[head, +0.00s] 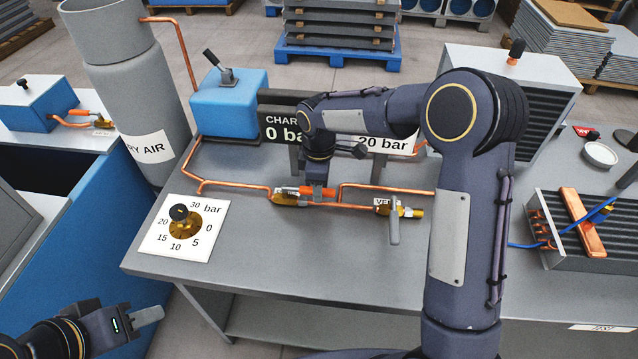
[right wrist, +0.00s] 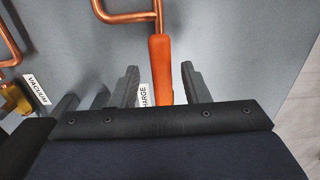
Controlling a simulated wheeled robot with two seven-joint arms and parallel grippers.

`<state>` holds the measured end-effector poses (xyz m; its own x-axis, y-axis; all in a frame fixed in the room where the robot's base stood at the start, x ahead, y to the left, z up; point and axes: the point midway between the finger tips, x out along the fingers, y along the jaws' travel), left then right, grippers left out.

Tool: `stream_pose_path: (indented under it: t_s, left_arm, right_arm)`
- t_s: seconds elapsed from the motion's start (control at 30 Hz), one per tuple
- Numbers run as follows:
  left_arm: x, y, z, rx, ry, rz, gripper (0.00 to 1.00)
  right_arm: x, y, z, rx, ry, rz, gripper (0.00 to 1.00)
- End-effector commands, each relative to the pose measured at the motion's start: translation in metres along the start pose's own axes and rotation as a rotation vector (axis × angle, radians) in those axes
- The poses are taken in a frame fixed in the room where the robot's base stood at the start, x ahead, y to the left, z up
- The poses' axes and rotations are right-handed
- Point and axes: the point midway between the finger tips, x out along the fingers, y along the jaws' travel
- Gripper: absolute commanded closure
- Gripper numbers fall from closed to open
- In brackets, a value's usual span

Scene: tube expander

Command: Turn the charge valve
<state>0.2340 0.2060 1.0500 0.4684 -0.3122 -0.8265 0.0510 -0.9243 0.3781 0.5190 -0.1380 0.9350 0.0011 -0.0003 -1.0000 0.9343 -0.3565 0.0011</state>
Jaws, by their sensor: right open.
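The charge valve has an orange handle (right wrist: 162,68), beside a white label (right wrist: 142,97) reading "CHARGE" that is partly covered. My right gripper (right wrist: 160,88) is open, with one finger on each side of the handle and a visible gap to each.
A dark display (head: 278,122) reads "CHAR..." and 0 bar; another display (head: 398,144) shows 20 bar. A vent-side valve with a grey handle (head: 394,228) stands to the right. A dial plate (head: 155,238) with a black knob lies left. The bench front is clear.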

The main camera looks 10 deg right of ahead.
Motion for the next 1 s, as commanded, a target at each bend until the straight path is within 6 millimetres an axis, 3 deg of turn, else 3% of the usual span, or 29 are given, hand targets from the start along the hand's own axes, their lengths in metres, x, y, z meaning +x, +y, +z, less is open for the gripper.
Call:
stream_pose_path:
  t_s: [0.17,0.5,1.0]
  left_arm:
    - [0.002,-0.001,0.001,0.000,0.000,0.000,0.64]
    - [0.005,-0.002,0.002,0.000,0.000,0.000,0.64]
    - [0.005,-0.002,0.002,0.000,0.000,0.000,0.64]
  right_arm:
    - [-0.015,0.001,0.000,0.001,0.002,0.003,0.58]
    - [-0.069,0.001,-0.001,0.000,0.003,0.003,0.58]
    - [-0.078,0.000,0.000,0.000,0.000,0.000,0.58]
